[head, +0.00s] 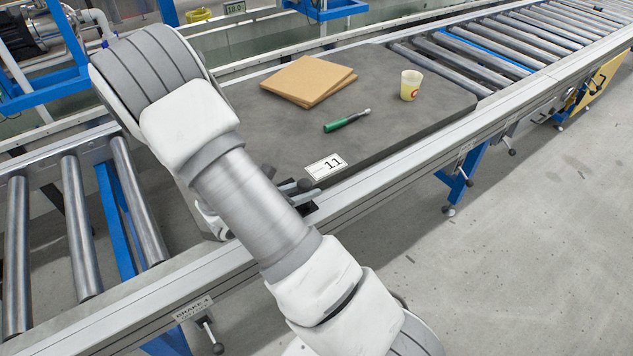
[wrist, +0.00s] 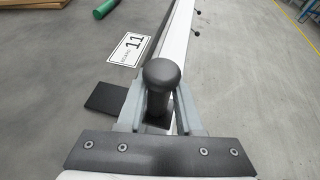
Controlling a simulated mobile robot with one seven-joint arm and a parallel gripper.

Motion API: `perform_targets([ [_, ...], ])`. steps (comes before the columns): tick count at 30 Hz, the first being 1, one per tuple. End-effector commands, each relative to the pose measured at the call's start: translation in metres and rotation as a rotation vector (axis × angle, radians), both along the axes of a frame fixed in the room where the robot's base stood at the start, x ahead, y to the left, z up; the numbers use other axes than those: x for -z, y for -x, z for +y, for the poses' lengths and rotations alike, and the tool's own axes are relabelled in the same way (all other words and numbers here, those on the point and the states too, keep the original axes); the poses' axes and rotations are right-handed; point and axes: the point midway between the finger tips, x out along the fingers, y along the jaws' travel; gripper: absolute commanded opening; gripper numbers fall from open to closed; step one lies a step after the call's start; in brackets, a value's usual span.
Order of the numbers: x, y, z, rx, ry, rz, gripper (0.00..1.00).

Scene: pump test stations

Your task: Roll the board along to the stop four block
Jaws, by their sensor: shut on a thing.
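The board (head: 238,98) is a wide dark grey slab lying on the roller conveyor, with a white label 11 (head: 326,166) near its front edge. The label also shows in the wrist view (wrist: 130,48). My gripper (wrist: 157,88) is shut on an upright black knob (wrist: 162,72), with one finger on each side. In the head view the fingers and knob (head: 304,186) show beside the label, partly behind my arm. What the knob is fixed to is hidden. I cannot make out the stop four block; a BRAKE 4 plate (head: 193,308) is on the near rail.
On the board lie brown cardboard sheets (head: 307,80), a green-handled tool (head: 346,121) and a pale cup (head: 410,86). Bare rollers show at left (head: 78,225) and at far right (head: 530,40). Lever knobs stick out below the near rail (head: 450,125).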

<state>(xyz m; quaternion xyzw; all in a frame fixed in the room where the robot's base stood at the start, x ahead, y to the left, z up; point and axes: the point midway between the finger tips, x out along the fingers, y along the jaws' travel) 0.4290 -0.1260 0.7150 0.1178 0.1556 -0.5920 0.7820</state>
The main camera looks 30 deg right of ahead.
Motion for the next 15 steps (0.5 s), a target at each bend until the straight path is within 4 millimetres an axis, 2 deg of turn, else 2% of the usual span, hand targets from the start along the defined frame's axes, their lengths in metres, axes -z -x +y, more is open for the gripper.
perform_targets([
  [15, 0.001, 0.005, 0.059, -0.004, -0.002, 0.002, 0.0],
])
